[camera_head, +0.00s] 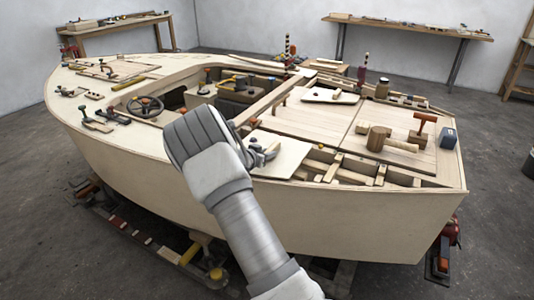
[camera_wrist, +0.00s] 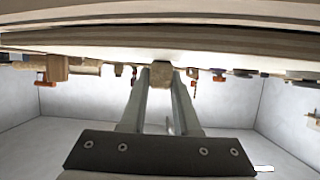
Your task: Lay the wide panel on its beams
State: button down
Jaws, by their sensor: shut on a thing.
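The wide panel (camera_head: 287,160), a pale flat board, is at the near side of the deck, beside an opening with bare beams (camera_head: 333,168). My gripper (camera_head: 264,154) is over this panel in the head view, partly hidden by my forearm. In the wrist view my gripper (camera_wrist: 160,75) has its two fingers closed on a small wooden block, which appears to be the panel's grip. The pale surface at the top of that view looks like the panel (camera_wrist: 160,40), seen edge-on. I cannot tell whether the panel touches the beams.
A white board (camera_head: 330,96) lies behind. A steering wheel (camera_head: 145,106) and tools are at the left. Workbenches line the walls.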

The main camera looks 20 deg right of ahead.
jog(key=shift+f, duration=0.55)
jog(key=c, duration=0.6)
grip_release()
jog(key=shift+o, duration=0.2)
jog(key=shift+f, duration=0.15)
jog(key=p+v, duration=0.3)
jog(key=v, duration=1.4)
jog(key=shift+s+a, duration=0.15)
